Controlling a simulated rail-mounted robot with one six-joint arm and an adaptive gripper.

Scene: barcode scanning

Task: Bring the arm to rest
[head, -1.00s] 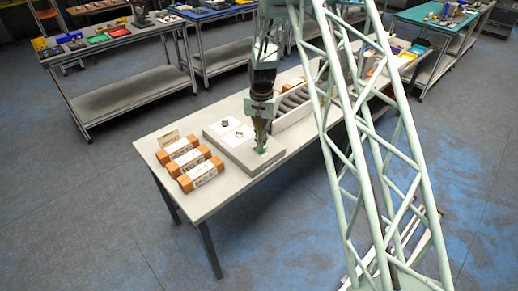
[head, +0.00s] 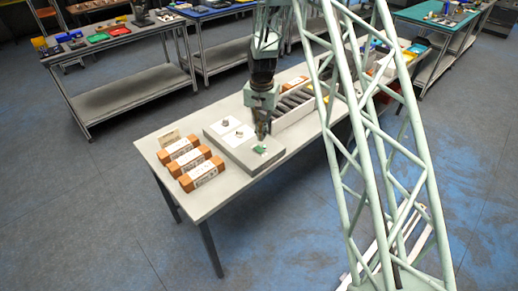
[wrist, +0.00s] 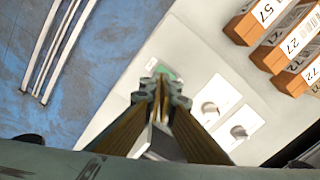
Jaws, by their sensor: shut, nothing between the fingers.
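My gripper (head: 262,132) points down over the right end of the grey board (head: 218,141) on the table, shut and empty. In the wrist view my gripper (wrist: 161,88) has its fingertips together, in front of a green patch (wrist: 163,72) on the board. In the head view a small green piece (head: 260,149) lies on the board just below the fingertips, and a gap seems to show between them. Two white cards with small round metal-looking items (wrist: 209,109) (wrist: 238,132) lie beside it on the board.
Several orange-brown boxes with white labels (head: 202,174) lie at the table's near left end. A roller tray (head: 293,107) stands right of the board. My lattice frame crosses the right of the head view. Other benches (head: 127,92) stand behind, with open floor between.

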